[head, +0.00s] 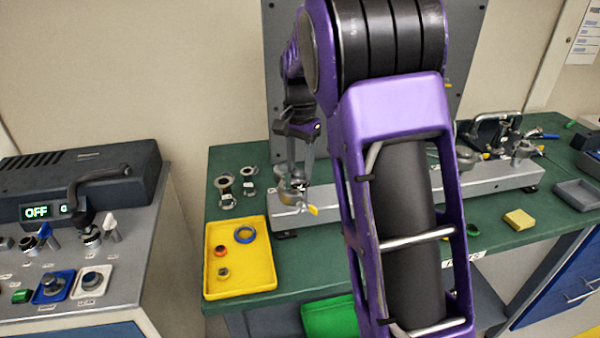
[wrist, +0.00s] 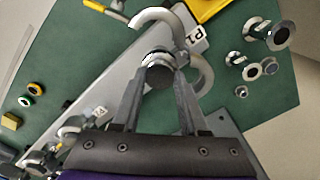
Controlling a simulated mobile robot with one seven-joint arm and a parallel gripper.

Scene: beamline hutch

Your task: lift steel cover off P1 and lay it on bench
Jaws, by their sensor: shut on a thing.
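My gripper (wrist: 160,76) is shut on a round steel piece with a dark rim, which looks like the steel cover (wrist: 157,70), in the wrist view. The piece sits between the fingertips beside the P1 label (wrist: 197,38). Two curved steel clamp halves (wrist: 160,18) stand spread open around it. I cannot tell whether the cover still touches the port, which is hidden below it. In the head view my gripper (head: 299,168) points down over the left end of the grey rail (head: 345,197). The green bench (head: 290,258) has bare surface in front of the rail.
A yellow tray (head: 215,285) with a blue ring and small parts lies left of the rail. Several steel flange fittings (head: 225,184) stand behind it. Right of my arm are a yellow block (head: 519,219) and a grey tray (head: 577,193). A control console (head: 80,230) stands far left.

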